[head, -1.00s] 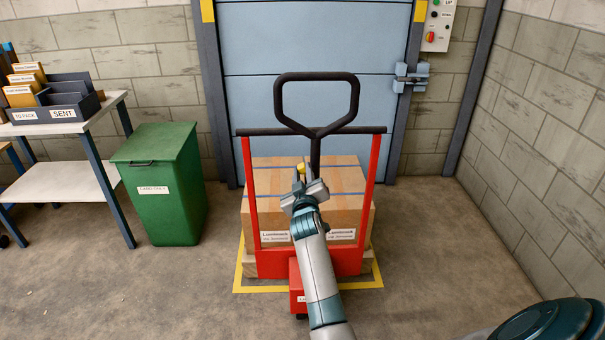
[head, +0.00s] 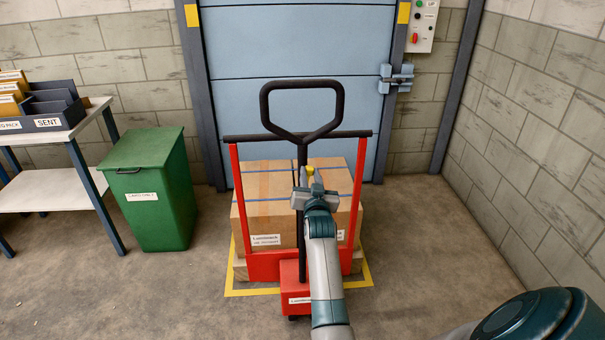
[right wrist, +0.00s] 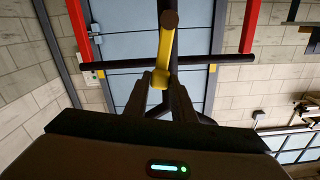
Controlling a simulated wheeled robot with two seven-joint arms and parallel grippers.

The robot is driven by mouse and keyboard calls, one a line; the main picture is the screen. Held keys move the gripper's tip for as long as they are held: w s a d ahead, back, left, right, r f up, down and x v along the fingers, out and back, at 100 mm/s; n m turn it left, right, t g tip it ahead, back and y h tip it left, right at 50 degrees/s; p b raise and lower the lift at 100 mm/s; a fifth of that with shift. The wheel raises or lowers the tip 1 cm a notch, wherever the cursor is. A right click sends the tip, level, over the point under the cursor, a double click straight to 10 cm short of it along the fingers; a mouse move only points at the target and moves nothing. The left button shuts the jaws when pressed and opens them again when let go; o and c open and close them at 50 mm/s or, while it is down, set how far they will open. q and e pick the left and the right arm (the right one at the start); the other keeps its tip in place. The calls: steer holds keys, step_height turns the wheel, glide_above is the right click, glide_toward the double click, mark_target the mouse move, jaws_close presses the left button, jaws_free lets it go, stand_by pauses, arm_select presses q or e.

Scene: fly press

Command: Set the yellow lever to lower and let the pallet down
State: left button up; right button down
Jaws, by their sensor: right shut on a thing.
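The yellow lever (head: 310,169) shows as a small tip on the right side of the pallet truck's black handle column (head: 302,225). My right gripper (head: 308,182) is shut on the lever in front of the column. In the right wrist view the lever (right wrist: 164,60) is a yellow bar with a brown round end, and its near part sits between the fingers (right wrist: 163,88). The red pallet truck (head: 296,297) stands with its black loop handle upright. The pallet (head: 353,263) bears large cardboard boxes (head: 262,190) and is partly hidden by the truck. My left gripper is not in view.
A yellow floor outline (head: 230,280) surrounds the pallet. A green bin (head: 155,200) and a white table (head: 60,125) with trays stand to the left. A blue door (head: 300,50) is behind, with a control box (head: 424,20) to its right. Floor to the right is clear.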

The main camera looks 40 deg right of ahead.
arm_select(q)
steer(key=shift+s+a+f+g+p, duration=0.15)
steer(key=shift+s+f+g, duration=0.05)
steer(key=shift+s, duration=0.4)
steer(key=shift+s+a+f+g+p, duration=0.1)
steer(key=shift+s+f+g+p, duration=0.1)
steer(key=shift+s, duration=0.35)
arm_select(e)
steer(key=d+m, duration=0.1)
steer(key=m, duration=0.1)
steer(key=s+d+f+m, duration=0.1)
steer(key=shift+s+d+f+m, duration=0.1)
steer(key=shift+s+d+m, duration=0.1)
steer(key=shift+m, duration=0.2)
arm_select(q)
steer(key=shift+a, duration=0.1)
arm_select(e)
steer(key=c, duration=1.5)
jaws_free()
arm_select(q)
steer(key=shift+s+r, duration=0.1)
arm_select(e)
steer(key=shift+a, duration=0.1)
